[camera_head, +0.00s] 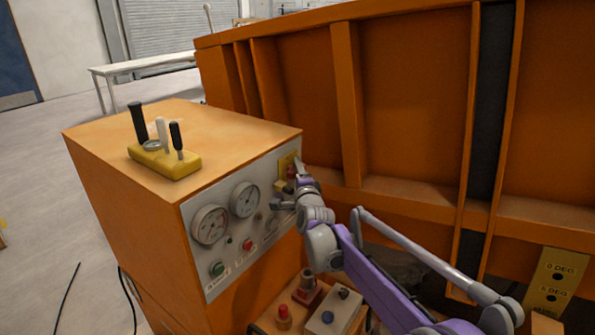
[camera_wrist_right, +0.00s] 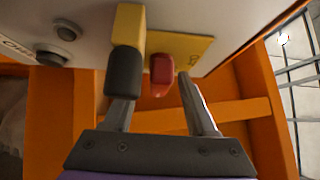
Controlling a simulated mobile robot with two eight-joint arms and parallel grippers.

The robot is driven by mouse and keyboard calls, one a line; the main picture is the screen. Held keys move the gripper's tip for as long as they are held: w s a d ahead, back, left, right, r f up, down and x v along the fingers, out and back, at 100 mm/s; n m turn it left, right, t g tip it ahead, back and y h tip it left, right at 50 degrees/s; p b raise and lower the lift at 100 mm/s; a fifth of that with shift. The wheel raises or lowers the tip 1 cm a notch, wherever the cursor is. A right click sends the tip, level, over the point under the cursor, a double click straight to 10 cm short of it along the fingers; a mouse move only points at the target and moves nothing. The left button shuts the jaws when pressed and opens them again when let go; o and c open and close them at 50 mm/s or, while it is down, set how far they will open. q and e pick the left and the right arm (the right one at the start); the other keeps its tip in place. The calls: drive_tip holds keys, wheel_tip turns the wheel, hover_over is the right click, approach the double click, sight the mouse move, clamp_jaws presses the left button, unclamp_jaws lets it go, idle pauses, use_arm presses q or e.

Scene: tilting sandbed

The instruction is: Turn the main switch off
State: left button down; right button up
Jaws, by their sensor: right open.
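The control panel (camera_head: 240,215) is on the front of an orange cabinet. Near its top right corner is a yellow plate (camera_head: 287,160) with a red switch handle (camera_head: 291,171). In the right wrist view the red handle (camera_wrist_right: 161,72) sticks out from the yellow plate (camera_wrist_right: 190,50). My right gripper (camera_head: 295,177) is open at the switch, and its fingers (camera_wrist_right: 158,92) lie on either side of the red handle, apart from it as far as I can tell. A yellow block with a dark rounded knob (camera_wrist_right: 124,72) partly hides the left-hand finger. My left gripper is out of view.
The panel also carries two gauges (camera_head: 210,225) and several buttons. Levers on a yellow base (camera_head: 165,160) stand on the cabinet top. The large orange sandbed wall (camera_head: 400,100) rises close behind my right arm. A box with buttons (camera_head: 330,310) sits low in front.

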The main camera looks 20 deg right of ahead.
drive_tip(key=shift+w, duration=0.2)
clamp_jaws()
